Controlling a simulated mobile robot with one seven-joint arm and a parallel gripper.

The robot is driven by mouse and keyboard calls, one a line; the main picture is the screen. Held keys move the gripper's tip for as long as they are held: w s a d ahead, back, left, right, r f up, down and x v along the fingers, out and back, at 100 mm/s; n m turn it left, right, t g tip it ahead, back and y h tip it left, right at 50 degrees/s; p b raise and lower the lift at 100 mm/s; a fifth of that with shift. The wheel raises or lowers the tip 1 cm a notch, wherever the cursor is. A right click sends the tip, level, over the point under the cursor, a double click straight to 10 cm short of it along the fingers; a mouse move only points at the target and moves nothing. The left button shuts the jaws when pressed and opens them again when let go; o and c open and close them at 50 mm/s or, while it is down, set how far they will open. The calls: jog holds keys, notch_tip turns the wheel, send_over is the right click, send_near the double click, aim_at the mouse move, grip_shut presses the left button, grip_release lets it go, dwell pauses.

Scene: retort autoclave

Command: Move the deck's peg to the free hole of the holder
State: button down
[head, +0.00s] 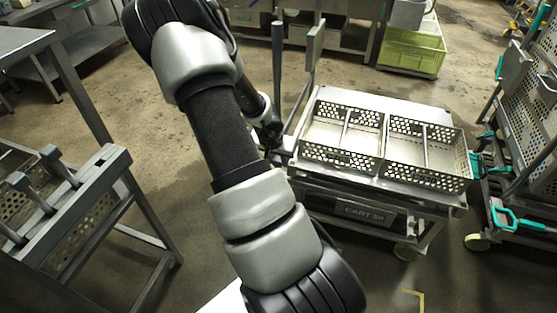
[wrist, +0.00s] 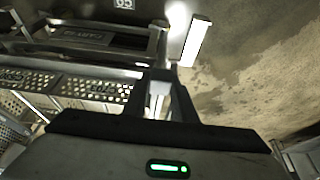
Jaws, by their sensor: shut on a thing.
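My gripper (head: 278,152) is at the left edge of the cart's deck (head: 385,97), partly hidden behind my arm in the head view. In the wrist view my gripper (wrist: 158,98) has its dark fingers closed around a pale, narrow piece (wrist: 157,92). This looks like the peg, but most of it is hidden. At the left of the head view, a grey rack (head: 92,185) that looks like the holder carries several upright pegs with block heads, one of them a grey peg (head: 62,165).
Two perforated baskets (head: 343,157) (head: 428,178) stand on the cart. Two uprights (head: 278,65) (head: 314,50) rise at its back left. A trolley with teal fittings (head: 515,220) stands at right, a green crate (head: 412,52) behind. Open floor lies between rack and cart.

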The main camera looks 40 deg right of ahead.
jog(key=shift+r+p, duration=1.7)
jog(key=shift+r, duration=0.75)
